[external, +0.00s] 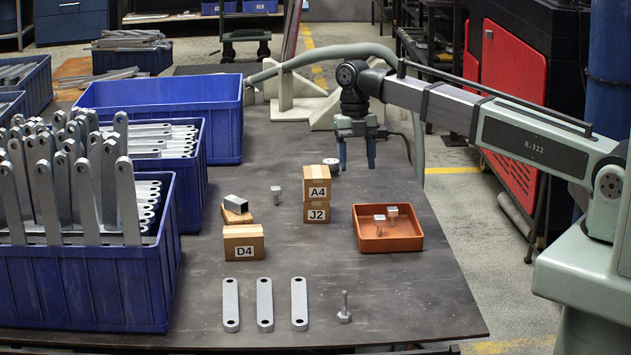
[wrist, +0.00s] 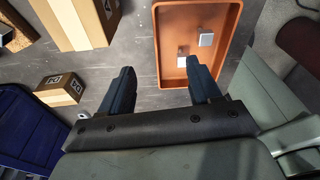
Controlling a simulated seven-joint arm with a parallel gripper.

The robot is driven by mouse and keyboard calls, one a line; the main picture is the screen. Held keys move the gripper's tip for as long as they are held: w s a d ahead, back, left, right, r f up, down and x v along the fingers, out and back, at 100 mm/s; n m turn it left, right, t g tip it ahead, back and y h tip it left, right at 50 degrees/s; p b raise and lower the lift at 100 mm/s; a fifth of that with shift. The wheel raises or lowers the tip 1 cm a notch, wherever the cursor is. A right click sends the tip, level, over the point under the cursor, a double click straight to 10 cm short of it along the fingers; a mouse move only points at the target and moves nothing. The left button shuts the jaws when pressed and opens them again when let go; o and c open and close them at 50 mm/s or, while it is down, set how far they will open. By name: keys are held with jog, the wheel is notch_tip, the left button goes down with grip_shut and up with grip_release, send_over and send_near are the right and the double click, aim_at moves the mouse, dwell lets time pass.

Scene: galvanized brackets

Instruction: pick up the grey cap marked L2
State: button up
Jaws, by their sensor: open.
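No L2 mark is readable on any grey part. Small grey caps show in several places. Two, one (external: 379,218) and another (external: 392,211), are in the orange tray (external: 418,243); they also show in the wrist view, one (wrist: 206,40) to the right of the other (wrist: 183,51). Another grey cap (external: 276,189) stands on the table left of the stacked boxes. A grey bolt-like piece (external: 344,307) stands near the front edge. My gripper (external: 357,162) is open and empty, raised behind the boxes; its fingers also show in the wrist view (wrist: 162,88).
Cardboard boxes marked A4 (external: 317,190) and J2 (external: 317,214) are stacked left of the tray; box D4 (external: 243,250) stands farther left. A metal block (external: 236,204) rests on wood. Flat bars (external: 265,305) lie in front. Blue bins (external: 85,285) fill the left. The front right is clear.

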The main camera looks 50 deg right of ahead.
jog(key=w+d+m, duration=0.2)
jog(key=w+d, duration=0.4)
jog(key=d, duration=0.4)
jog(key=w+d+m, duration=0.1)
jog(key=w+d, duration=0.5)
jog(key=d, duration=0.3)
jog(key=m+t, duration=0.1)
jog(key=t, duration=0.2)
send_near(332, 160)
jog(key=f, duration=0.3)
jog(key=w+f, duration=0.1)
jog(key=f, duration=0.3)
jog(key=a+f, duration=0.1)
jog(key=f, duration=0.2)
jog(key=shift+w+f, duration=0.15)
jog(key=shift+f, duration=0.1)
jog(key=shift+c, duration=0.4)
jog(key=c, duration=0.8)
